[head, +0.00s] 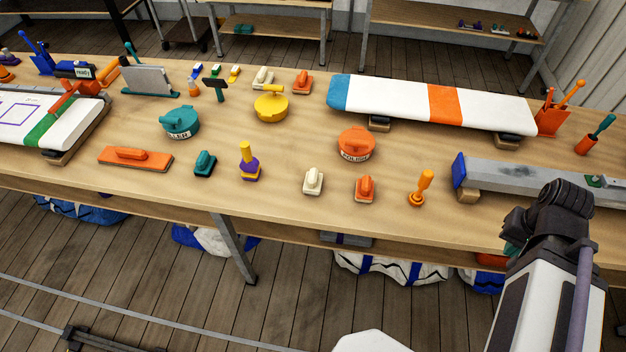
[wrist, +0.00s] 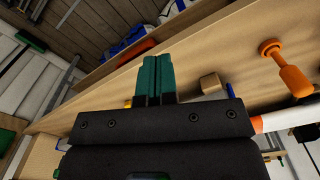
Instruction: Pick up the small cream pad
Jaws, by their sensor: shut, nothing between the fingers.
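One cream pad (head: 313,181) with a raised handle sits near the table's front edge, between a purple and yellow stamp and an orange pad (head: 365,189). Another cream pad (head: 263,78) sits farther back, beside another orange pad (head: 302,83). I cannot tell which one the task means. My gripper (wrist: 156,62) has teal fingers pressed together with nothing between them. In the head view my arm hides most of it at the lower right, well away from both cream pads. No cream pad shows in the wrist view.
An orange stamp (head: 422,188) stands at the front edge, also in the wrist view (wrist: 286,68). A grey spar (head: 530,182) rests on a wooden block (wrist: 211,83). A white spar (head: 400,100), an orange round tin (head: 356,145) and a yellow one (head: 271,104) lie behind.

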